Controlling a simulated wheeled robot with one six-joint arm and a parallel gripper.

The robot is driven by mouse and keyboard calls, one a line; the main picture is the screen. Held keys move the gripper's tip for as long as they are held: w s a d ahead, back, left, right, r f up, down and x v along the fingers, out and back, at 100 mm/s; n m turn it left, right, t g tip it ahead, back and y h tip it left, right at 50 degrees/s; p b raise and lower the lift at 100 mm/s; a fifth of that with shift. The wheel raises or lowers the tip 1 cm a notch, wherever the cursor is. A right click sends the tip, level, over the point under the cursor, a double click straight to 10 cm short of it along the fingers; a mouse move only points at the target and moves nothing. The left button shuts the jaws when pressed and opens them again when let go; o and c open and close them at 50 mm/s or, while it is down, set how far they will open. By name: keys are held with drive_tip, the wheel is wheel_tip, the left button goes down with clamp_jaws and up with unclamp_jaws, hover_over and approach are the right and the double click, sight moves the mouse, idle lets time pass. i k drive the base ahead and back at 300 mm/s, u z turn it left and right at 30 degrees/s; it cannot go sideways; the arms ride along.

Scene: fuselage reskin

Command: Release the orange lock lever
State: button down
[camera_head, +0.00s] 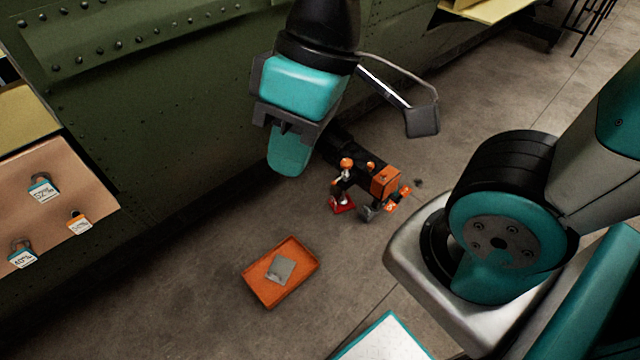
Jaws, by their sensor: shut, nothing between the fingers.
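My gripper (288,160) hangs in the upper middle, in front of the green riveted fuselage side. Its teal fingers point down, are shut together and hold nothing. I cannot pick out the orange lock lever with certainty. A small black and orange device (386,181) shows on the floor, below and right of my gripper. A small orange knob (347,163) on a thin stem stands at its left, over a red base (342,204). Part of the device is hidden behind my gripper.
An orange tray (262,290) with a grey plate (281,269) lies on the floor. The green fuselage side (180,100) bounds the upper left. Grey floor around the tray is clear.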

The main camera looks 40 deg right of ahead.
sight(333, 183)
drive_tip(key=k, duration=0.55)
drive_tip(key=z, duration=0.75)
drive_tip(key=i, duration=0.5)
drive_tip(key=z, duration=0.05)
